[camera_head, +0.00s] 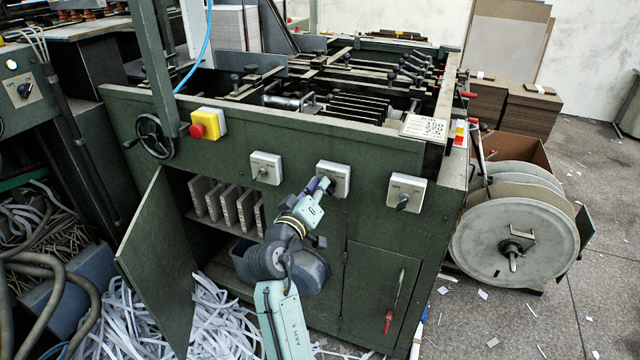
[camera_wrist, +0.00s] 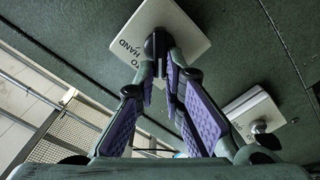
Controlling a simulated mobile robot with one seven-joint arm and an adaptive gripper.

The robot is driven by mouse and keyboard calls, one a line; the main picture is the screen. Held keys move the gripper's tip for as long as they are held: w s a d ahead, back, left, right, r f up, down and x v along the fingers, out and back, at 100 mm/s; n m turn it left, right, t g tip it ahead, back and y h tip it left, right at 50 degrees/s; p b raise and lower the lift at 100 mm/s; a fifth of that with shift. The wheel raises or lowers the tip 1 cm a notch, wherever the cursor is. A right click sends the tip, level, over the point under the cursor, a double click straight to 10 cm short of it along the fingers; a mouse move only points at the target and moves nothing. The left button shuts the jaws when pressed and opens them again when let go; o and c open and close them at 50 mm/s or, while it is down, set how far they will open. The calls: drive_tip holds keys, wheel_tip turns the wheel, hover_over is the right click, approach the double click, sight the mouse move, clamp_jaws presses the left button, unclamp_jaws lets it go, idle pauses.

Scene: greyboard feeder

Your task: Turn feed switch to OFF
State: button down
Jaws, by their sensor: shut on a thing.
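Three pale switch plates with dark knobs sit on the green machine's front: a left one (camera_head: 265,168), a middle one (camera_head: 341,176) and a right one (camera_head: 407,193). My gripper (camera_head: 326,185) is at the middle plate. In the wrist view my gripper (camera_wrist: 160,60) is shut on the dark knob of a plate (camera_wrist: 178,20) whose visible lettering reads "TO" and "HAND". The right plate has small lettering that seems to include "OFF". No plate shows a readable "feed" label.
A red emergency button on a yellow box (camera_head: 208,123) and a handwheel (camera_head: 155,137) are left of the switches. A cabinet door (camera_head: 158,262) stands open below. A red-handled door (camera_head: 378,298) is lower right. Paper strips (camera_head: 225,315) cover the floor.

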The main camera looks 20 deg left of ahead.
drive_tip(key=shift+n, duration=0.3)
drive_tip(key=c, duration=1.7)
unclamp_jaws()
drive_tip(key=s, duration=1.2)
drive_tip(key=shift+a, duration=0.25)
